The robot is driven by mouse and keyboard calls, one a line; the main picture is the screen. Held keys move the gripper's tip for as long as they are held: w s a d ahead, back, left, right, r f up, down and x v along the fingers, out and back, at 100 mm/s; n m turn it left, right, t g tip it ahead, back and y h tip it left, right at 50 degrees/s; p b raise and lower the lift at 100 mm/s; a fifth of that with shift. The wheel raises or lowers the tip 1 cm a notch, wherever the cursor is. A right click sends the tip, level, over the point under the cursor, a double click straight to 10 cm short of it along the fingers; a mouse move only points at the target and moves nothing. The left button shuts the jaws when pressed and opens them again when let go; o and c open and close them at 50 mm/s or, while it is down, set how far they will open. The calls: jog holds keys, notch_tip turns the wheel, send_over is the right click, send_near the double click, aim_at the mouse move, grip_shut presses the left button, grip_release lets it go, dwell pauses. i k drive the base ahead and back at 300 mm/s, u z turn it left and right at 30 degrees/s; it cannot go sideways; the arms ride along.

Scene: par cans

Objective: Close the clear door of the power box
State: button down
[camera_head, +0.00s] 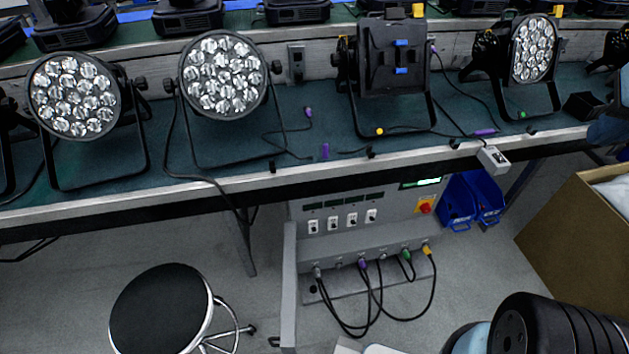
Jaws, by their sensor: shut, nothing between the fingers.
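The power box (350,240) is a grey cabinet under the bench, with several white switches, a red knob on yellow, a lit green display and a row of sockets with cables plugged in. A narrow upright grey panel (290,285) stands at its left side and runs toward the bottom edge. It may be the door swung open and seen nearly edge-on, but I cannot tell for sure. I make out no clear sheet over the switches or the sockets. My gripper is not in view.
Black cables (350,318) loop below the sockets. A round black stool (161,308) stands left of the box. Blue bins (470,200) and a cardboard box (570,235) are at right. Par cans (222,76) line the bench. Grey floor shows between stool and box.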

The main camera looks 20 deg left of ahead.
aim_at(288, 338)
jog(key=z, duration=0.5)
jog(key=k, duration=2.4)
jog(key=u, duration=1.05)
jog(key=i, duration=1.05)
